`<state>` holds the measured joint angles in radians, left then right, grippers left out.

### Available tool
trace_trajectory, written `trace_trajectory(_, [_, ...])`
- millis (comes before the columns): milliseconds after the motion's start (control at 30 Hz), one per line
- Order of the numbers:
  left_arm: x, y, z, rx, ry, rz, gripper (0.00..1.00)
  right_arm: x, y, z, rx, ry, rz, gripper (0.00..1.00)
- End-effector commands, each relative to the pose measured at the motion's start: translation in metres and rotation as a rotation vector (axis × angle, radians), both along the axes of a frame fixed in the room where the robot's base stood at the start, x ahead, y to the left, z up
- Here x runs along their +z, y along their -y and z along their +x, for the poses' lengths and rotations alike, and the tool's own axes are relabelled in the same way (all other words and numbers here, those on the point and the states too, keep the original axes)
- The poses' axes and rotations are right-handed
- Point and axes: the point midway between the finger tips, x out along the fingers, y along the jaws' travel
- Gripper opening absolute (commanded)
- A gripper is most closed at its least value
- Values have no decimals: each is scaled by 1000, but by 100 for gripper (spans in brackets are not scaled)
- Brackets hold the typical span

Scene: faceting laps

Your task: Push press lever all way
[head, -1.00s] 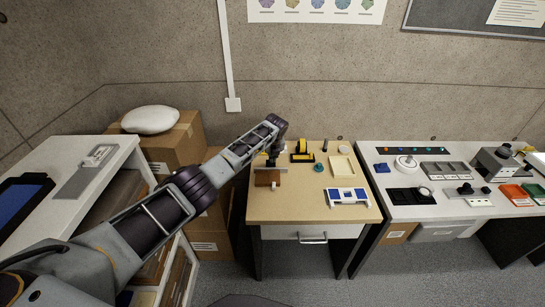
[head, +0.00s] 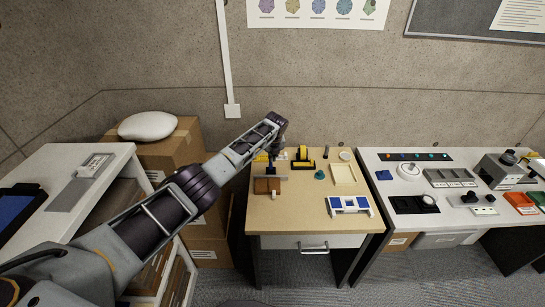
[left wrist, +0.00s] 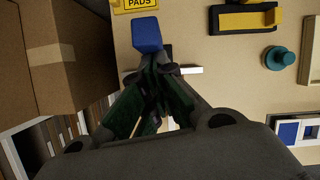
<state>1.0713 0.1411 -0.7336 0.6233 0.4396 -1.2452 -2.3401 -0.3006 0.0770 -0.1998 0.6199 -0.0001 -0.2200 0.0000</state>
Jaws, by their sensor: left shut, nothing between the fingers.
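My left gripper (head: 272,162) reaches over the back left of the wooden-topped desk. In the left wrist view its dark fingers (left wrist: 157,68) are together with nothing between them. Just beyond the fingertips is a blue block-shaped piece (left wrist: 146,34), which may be the press lever's grip; whether the fingers touch it I cannot tell. A dark part and a white bar (left wrist: 190,70) show beside the fingertips, partly hidden by them. A brown block (head: 267,186) sits just in front of the gripper in the head view. My right gripper is not in view.
A yellow-and-black device (head: 303,158), a teal knob (head: 320,174), a cream tray (head: 343,176) and a blue-and-white rack (head: 349,205) stand to the right. A yellow PADS label (left wrist: 137,4) lies beyond the blue piece. Cardboard boxes (head: 170,155) stand left of the desk.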

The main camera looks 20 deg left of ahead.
Motion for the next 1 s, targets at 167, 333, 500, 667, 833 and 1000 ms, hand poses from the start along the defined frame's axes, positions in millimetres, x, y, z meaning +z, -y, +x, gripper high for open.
trace_trajectory(167, [2, 0, 0, 1, -1, -1, 0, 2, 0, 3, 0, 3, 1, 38])
trace_trajectory(333, [1, 0, 0, 0, -1, 0, 0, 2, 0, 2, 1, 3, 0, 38])
trace_trajectory(500, [1, 0, 0, 0, -1, 0, 0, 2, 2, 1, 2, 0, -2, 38])
trace_trajectory(667, [1, 0, 0, 0, -1, 0, 0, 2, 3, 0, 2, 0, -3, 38])
trace_trajectory(833, [3, 0, 0, 0, -1, 0, 0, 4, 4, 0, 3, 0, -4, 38])
trace_trajectory(1000, [7, 2, -1, 0, -1, 0, 0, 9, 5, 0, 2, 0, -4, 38])
